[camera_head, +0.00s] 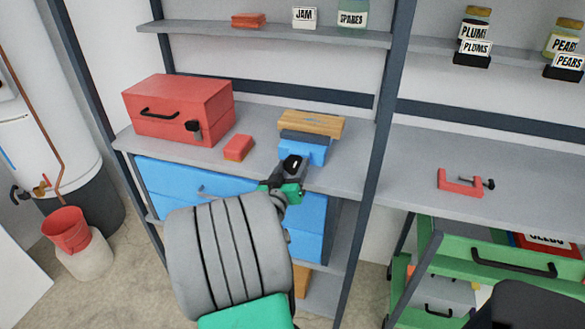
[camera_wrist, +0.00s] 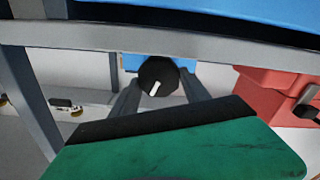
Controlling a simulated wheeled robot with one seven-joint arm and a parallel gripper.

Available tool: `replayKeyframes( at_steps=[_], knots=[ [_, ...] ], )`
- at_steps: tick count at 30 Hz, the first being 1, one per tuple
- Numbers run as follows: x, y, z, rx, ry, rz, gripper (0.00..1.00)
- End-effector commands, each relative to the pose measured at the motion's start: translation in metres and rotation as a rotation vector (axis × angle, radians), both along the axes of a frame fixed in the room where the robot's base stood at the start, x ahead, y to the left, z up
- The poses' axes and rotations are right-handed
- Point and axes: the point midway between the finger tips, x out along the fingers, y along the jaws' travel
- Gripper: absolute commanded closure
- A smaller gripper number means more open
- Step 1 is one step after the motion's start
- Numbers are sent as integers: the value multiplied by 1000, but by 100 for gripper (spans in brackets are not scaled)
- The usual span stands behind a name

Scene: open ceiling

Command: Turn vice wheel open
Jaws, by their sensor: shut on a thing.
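The blue vice (camera_head: 316,153) stands at the front of the grey bench shelf and has a wooden block (camera_head: 312,123) in its upper part. Its black wheel (camera_head: 293,163) has a white mark and faces me. In the wrist view the wheel (camera_wrist: 157,70) shows face-on, with a bit of the blue vice (camera_wrist: 131,62) behind it. My gripper (camera_head: 284,184) reaches the vice front from below. Its two fingers lie on either side of the wheel in the wrist view (camera_wrist: 159,86), shut on it. My green and grey arm hides part of the shelf front.
A red toolbox (camera_head: 180,110) and a small red box (camera_head: 238,148) are left of the vice. A dark shelf post (camera_head: 372,165) stands close on its right. Blue drawers (camera_head: 175,183) are below. A red clamp (camera_head: 459,184) lies on the right shelf.

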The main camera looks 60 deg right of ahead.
Motion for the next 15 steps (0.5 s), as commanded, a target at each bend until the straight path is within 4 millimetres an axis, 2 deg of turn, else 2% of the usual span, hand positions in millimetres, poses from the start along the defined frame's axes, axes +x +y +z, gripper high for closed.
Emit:
replayKeyframes(
  at_steps=[6, 15],
  knots=[
    [0, 0, -1, -20, 130, 0, 86],
    [1, 0, -1, -33, 215, 0, 86]
  ],
)
